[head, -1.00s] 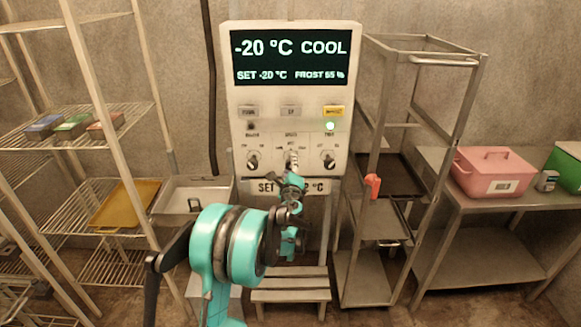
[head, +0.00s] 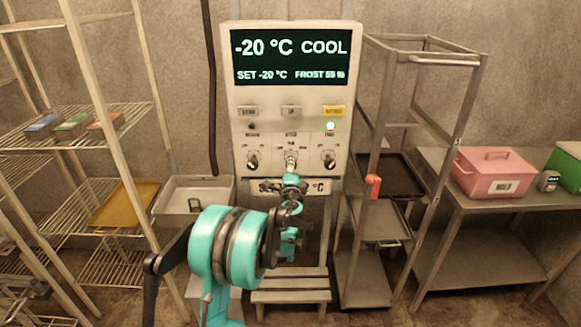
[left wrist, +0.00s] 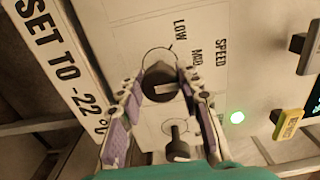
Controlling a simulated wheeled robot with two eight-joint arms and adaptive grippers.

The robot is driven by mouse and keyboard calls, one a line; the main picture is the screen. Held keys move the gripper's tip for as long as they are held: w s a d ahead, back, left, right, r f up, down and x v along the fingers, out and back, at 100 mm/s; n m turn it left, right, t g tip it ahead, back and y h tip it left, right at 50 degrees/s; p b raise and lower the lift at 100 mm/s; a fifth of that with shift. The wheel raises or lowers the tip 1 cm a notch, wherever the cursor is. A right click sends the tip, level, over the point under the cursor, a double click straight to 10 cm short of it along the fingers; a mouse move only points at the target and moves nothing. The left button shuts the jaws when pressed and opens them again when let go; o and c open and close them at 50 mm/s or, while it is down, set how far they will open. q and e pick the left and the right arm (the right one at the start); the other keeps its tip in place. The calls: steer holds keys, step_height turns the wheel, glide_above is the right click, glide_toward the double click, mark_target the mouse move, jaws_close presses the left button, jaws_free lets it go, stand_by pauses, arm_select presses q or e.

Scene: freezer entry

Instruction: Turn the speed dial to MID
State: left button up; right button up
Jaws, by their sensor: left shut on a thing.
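The speed dial (head: 291,157) is the middle one of three dials low on the grey control panel (head: 240,170). In the left wrist view the dark round dial (left wrist: 160,84) sits between the two fingertips, beside the labels LOW, MID and SPEED; the third label is partly covered by a finger. My left gripper (head: 291,170) reaches up to the dial from below; in the left wrist view it (left wrist: 162,90) is shut on it, one finger on each side. Which label the dial points at is hard to tell. My right gripper is not in view.
Two other dials (head: 252,159) (head: 329,159) flank the speed dial closely. Above them are buttons and a lit green lamp (head: 330,126). A sign (head: 318,187) hangs below, partly hidden by my gripper. Wire shelves (head: 75,140) stand left; a rack (head: 425,150) stands right.

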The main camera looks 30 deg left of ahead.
arm_select(q)
steer(key=o, duration=1.2)
steer(key=shift+c, duration=0.2)
steer(key=v, duration=1.2)
steer(key=shift+s, duration=0.1)
